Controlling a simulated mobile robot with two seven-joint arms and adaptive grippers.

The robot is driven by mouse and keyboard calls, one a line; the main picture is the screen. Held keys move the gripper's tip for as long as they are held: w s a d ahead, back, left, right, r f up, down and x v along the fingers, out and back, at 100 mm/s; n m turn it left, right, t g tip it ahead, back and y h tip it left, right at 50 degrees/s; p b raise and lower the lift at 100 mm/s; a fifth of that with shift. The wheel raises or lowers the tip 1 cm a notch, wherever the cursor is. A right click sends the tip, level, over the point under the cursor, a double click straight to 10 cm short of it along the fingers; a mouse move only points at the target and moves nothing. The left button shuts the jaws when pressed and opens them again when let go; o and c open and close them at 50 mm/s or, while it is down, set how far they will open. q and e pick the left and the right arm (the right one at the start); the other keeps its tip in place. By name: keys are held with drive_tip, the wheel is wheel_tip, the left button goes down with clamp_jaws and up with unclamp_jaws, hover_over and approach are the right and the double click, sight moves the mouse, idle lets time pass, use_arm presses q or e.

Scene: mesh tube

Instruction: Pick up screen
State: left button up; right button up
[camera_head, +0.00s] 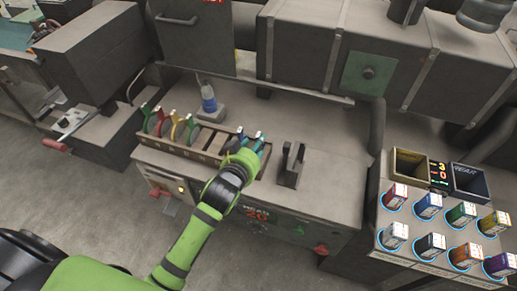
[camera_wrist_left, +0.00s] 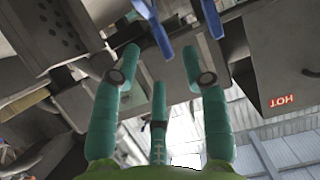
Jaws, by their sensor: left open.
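A wooden rack (camera_head: 212,140) on the machine top holds several upright round screens with coloured handles. A green-handled screen (camera_head: 147,116), a red one (camera_head: 159,122), a yellow one (camera_head: 175,127) and a dark green one (camera_head: 191,130) stand in its left part. My left gripper (camera_head: 257,143) is at the rack's right end, open. Blue prongs (camera_wrist_left: 154,22) that look like a screen's handle show just beyond its teal fingers (camera_wrist_left: 160,72) in the left wrist view. The gripper hides most of that screen. I cannot tell whether the fingers touch it. My right gripper is not in view.
A blue-and-white bottle (camera_head: 208,98) stands on a grey base behind the rack. A dark upright holder (camera_head: 292,165) stands just right of the gripper. Several coloured boxes (camera_head: 430,206) and two open bins (camera_head: 410,166) are at far right. Dark machinery (camera_head: 370,50) overhangs the back.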

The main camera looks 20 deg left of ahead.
use_arm(q)
drive_tip(key=shift+p+x, duration=0.35)
drive_tip(key=shift+x, duration=1.55)
drive_tip(key=shift+s+a+f, duration=0.1)
clamp_jaws()
